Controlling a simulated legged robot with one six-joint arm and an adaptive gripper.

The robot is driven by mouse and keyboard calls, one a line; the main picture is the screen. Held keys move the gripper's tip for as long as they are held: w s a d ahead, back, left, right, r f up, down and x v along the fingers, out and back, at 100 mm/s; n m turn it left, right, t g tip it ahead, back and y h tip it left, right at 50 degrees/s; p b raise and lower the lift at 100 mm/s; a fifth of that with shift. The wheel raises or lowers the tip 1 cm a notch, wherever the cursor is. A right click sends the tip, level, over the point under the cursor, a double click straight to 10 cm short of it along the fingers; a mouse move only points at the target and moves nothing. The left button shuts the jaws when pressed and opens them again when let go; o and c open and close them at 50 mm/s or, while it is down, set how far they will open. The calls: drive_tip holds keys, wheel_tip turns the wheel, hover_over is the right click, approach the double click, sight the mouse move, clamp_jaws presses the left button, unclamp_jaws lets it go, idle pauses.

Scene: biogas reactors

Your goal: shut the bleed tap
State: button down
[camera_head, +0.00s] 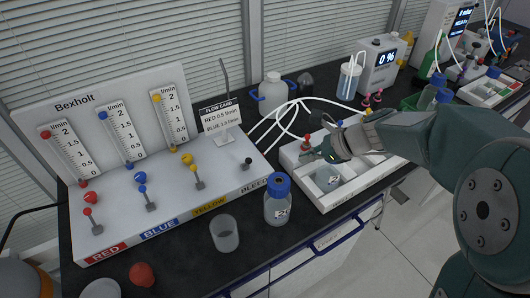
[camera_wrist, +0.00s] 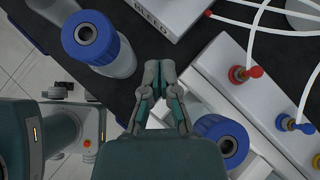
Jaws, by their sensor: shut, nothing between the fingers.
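The bleed tap (camera_head: 247,163) is a small dark-knobbed lever at the right end of the white Bexholt panel (camera_head: 150,205), behind the BLEED label (camera_head: 254,184). Its exact lever angle is too small to tell. My gripper (camera_head: 322,152) is shut and empty, above the white tray unit to the right of the panel, apart from the tap. In the wrist view its fingertips (camera_wrist: 160,68) are together over the dark bench.
A blue-capped bottle (camera_head: 278,203) and a clear cup (camera_head: 224,234) stand before the panel. The white tray unit (camera_head: 345,200) holds another bottle. White tubes (camera_head: 290,112) loop behind it. A flow card (camera_head: 221,118) on a stand rises behind the tap. The BLUE, YELLOW and RED levers stand leftward.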

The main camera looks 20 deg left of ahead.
drive_tip(key=shift+w+a+f+m, duration=0.25)
drive_tip(key=shift+w+a+m, duration=0.05)
drive_tip(key=shift+w+a, duration=0.05)
approach(247, 163)
drive_tip(key=a+f, duration=0.1)
drive_tip(key=f, duration=0.1)
drive_tip(key=a+f, duration=0.1)
drive_tip(key=f, duration=0.1)
drive_tip(key=w+a+f, duration=0.1)
drive_tip(key=a+f, duration=0.1)
drive_tip(key=shift+w, duration=0.1)
